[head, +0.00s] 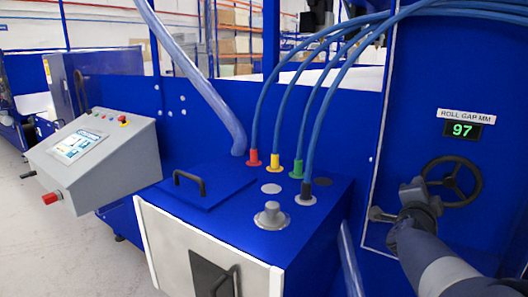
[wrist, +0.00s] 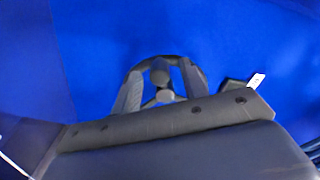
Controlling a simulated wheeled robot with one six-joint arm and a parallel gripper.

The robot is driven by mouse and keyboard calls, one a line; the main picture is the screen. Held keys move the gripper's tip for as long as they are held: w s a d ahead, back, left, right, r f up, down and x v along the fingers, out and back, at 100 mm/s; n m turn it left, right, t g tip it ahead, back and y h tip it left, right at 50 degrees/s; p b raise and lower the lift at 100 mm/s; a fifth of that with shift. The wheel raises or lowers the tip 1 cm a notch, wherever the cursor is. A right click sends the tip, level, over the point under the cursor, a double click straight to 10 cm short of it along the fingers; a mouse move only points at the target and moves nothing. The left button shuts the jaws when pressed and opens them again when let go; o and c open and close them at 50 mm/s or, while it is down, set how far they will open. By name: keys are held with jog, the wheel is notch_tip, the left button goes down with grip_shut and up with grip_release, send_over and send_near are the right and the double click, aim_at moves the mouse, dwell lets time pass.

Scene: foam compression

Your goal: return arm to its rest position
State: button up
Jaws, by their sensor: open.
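My arm comes in at the lower right of the head view. My gripper (head: 384,212) is at its end, left of and slightly below the black handwheel (head: 453,181) on the blue panel. In the head view it looks apart from the wheel. In the wrist view my gripper (wrist: 161,90) has its two grey fingers spread, with blue surface beyond. A dark rounded form shows between the fingers; I cannot tell whether it is part of the gripper or lies behind it. Nothing is seen held.
A roll gap display (head: 462,130) reading 97 is above the handwheel. Blue hoses (head: 268,97) run to coloured fittings on the blue cabinet (head: 330,212) at the centre. A grey control console (head: 108,160) with a screen stands at the left.

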jog(key=shift+w+d, duration=0.35)
jog(key=shift+w, duration=0.15)
jog(key=v, duration=1)
jog(key=x, duration=0.9)
jog(key=shift+w+d, duration=0.2)
jog(key=shift+w+d+r, duration=0.1)
jog(key=shift+w+d, duration=0.05)
jog(key=shift+w, duration=0.15)
jog(key=shift+r+m, duration=0.5)
jog(key=shift+m, duration=0.7)
jog(key=shift+a, duration=0.25)
